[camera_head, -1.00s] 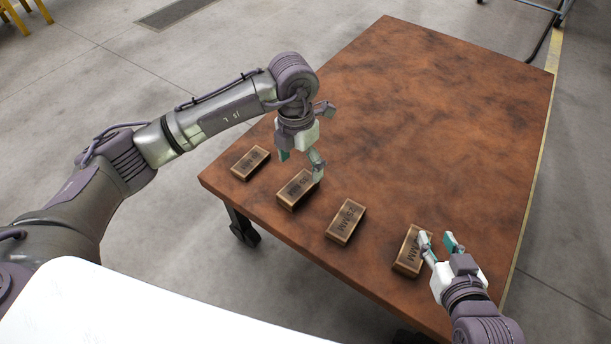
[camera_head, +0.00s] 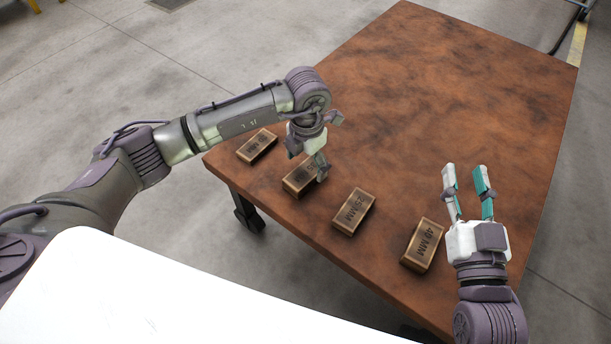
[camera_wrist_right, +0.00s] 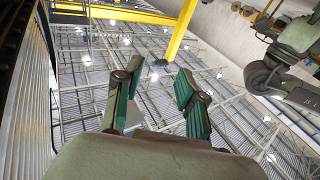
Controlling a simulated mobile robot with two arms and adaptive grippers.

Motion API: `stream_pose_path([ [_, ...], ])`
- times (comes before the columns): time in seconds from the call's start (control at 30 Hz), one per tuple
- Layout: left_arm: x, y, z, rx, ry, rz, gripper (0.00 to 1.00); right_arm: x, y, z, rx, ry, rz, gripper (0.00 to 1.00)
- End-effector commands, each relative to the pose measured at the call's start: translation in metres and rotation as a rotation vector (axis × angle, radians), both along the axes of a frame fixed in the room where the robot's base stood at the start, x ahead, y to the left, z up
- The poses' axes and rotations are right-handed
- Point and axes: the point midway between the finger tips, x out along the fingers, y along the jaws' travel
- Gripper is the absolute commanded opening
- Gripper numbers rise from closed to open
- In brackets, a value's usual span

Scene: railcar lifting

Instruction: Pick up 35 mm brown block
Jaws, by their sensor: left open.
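Several brown blocks lie in a row along the table's near-left edge. The second block from the left (camera_head: 299,184) is partly covered by my left gripper (camera_head: 308,163), and its label is not readable. My left gripper is open and points down at this block, one finger by its right end; I cannot tell whether they touch. The leftmost block (camera_head: 257,146) has a label too small to read. The third block (camera_head: 353,212) seems to read 25 MM. The rightmost block (camera_head: 423,246) reads 40 MM. My right gripper (camera_head: 468,180) is open and empty, right of the 40 MM block.
The brown table (camera_head: 440,90) is clear beyond the row of blocks. Grey floor surrounds it. The right wrist view shows the open fingers (camera_wrist_right: 158,95) against the ceiling beams, with no block in sight.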

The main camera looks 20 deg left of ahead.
Motion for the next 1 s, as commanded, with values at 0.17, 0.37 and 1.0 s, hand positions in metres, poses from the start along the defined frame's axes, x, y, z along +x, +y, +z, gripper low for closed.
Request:
stream_pose_path([
  [0.17,0.002,0.002,-0.022,0.0,0.002,0.0,0.86,-0.005,0.003,0.027,0.047,-0.178,0.011,0.4],
  [0.37,0.002,0.003,-0.041,0.0,0.002,0.0,0.86,-0.017,0.004,0.056,0.097,-0.353,0.021,0.4],
  [1.0,0.003,0.003,-0.046,0.0,0.001,0.0,0.46,-0.023,0.004,0.067,0.115,-0.416,0.024,0.4],
])
